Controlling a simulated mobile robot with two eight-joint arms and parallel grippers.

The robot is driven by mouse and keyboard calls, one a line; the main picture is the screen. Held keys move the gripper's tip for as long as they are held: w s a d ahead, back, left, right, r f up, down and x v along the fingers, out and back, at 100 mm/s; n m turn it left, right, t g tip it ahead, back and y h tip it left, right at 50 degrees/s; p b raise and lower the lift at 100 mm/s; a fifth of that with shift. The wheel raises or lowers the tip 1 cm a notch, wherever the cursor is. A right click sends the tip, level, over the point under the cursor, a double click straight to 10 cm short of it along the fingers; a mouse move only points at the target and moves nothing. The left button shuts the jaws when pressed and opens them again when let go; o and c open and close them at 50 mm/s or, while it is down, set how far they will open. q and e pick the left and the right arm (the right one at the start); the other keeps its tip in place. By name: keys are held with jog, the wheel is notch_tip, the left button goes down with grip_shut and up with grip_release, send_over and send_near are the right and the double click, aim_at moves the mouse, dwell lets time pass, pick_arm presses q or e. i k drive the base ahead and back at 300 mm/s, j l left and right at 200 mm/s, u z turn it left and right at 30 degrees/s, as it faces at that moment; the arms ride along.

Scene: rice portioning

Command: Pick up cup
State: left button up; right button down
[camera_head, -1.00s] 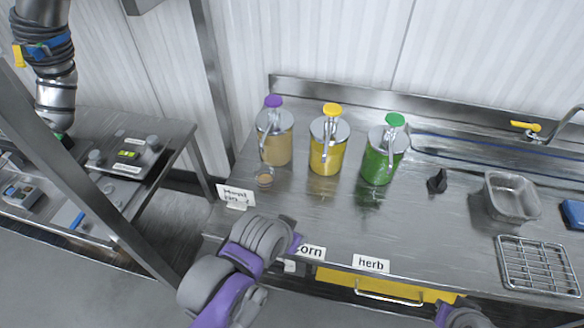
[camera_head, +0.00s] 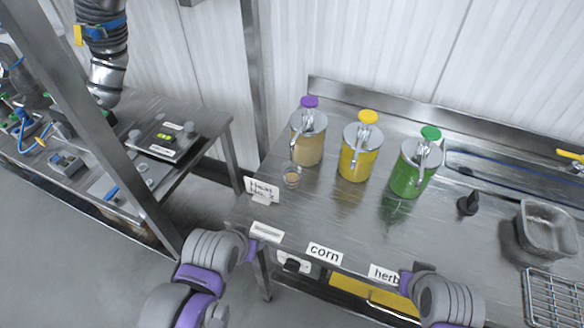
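My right gripper (camera_head: 404,282) is at the front edge by the herb label. My arm links hide most of both grippers, so their finger opening does not show.
A yellow dispenser (camera_head: 357,155) and a green dispenser (camera_head: 409,172) stand right of the cup. A folded sign (camera_head: 261,190) stands left of it. A black object (camera_head: 468,204), steel pan (camera_head: 547,230) and wire rack (camera_head: 552,300) are at right. The counter before the dispensers is clear.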

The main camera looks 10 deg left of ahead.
aim_at(291, 172)
jog(key=i+j+z, duration=0.15)
jog(key=z, duration=0.25)
jog(key=i+j+z, duration=0.1)
jog(key=j+z, duration=0.25)
